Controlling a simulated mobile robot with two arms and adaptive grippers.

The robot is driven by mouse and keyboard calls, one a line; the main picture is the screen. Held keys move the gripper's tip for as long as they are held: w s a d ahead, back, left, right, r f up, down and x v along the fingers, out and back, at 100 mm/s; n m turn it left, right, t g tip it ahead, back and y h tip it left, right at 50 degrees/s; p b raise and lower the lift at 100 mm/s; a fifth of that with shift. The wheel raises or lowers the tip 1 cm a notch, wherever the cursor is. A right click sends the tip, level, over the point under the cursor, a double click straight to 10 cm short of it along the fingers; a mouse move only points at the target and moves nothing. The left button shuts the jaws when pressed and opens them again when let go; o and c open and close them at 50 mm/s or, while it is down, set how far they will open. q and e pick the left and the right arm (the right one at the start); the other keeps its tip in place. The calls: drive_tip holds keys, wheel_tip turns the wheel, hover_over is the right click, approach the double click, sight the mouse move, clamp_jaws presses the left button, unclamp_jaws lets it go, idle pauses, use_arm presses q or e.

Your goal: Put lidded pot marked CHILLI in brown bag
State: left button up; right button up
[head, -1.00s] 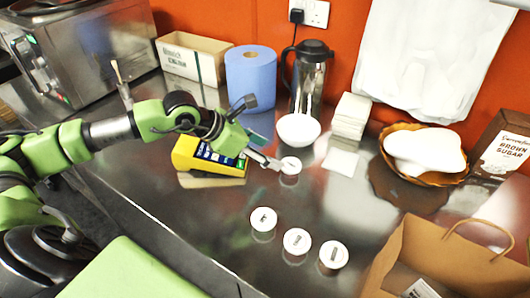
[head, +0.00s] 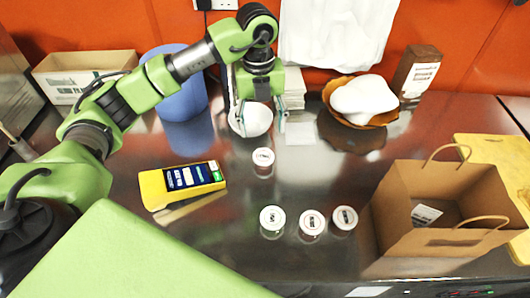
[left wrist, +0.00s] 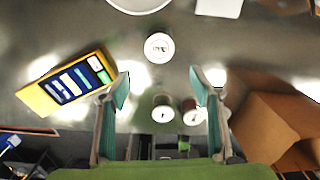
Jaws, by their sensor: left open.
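Several small pots with white lids stand on the steel counter. One pot (head: 263,157) stands alone in front of the white bowl; three more, a left one (head: 272,218), a middle one (head: 312,222) and a right one (head: 344,218), stand in a row nearer me. Their dark lid marks are too small to read, so I cannot tell which says CHILLI. The open brown bag (head: 397,205) stands at the right. My left gripper (head: 259,118) is open and empty, pointing down above the counter near the lone pot, which shows beyond the fingertips in the left wrist view (left wrist: 159,47). My right gripper is not in view.
A white bowl (head: 252,120), blue roll (head: 180,100) and basket (head: 385,118) stand along the back. A yellow board (head: 495,150) lies beyond the bag. The counter between the pots and bag is clear.

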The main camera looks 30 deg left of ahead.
use_arm(q)
drive_tip(key=p, duration=0.2)
hover_over(264, 157)
drive_tip(key=f, duration=0.6)
drive_tip(key=shift+d+f, duration=0.2)
drive_tip(key=shift+f, duration=0.2)
drive_tip(key=shift+a+f, duration=0.1)
drive_tip(key=shift+f, duration=0.5)
wheel_tip(264, 157, down, 4)
drive_tip(key=shift+a+f+p, duration=0.1)
drive_tip(key=shift+a+p, duration=0.05)
drive_tip(key=shift+p, duration=1.1)
drive_tip(key=shift+f, duration=0.55)
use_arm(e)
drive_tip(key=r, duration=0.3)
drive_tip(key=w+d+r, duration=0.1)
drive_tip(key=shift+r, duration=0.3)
use_arm(q)
drive_tip(key=c, duration=1.2)
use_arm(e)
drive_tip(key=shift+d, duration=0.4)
use_arm(q)
drive_tip(key=shift+o, duration=0.2)
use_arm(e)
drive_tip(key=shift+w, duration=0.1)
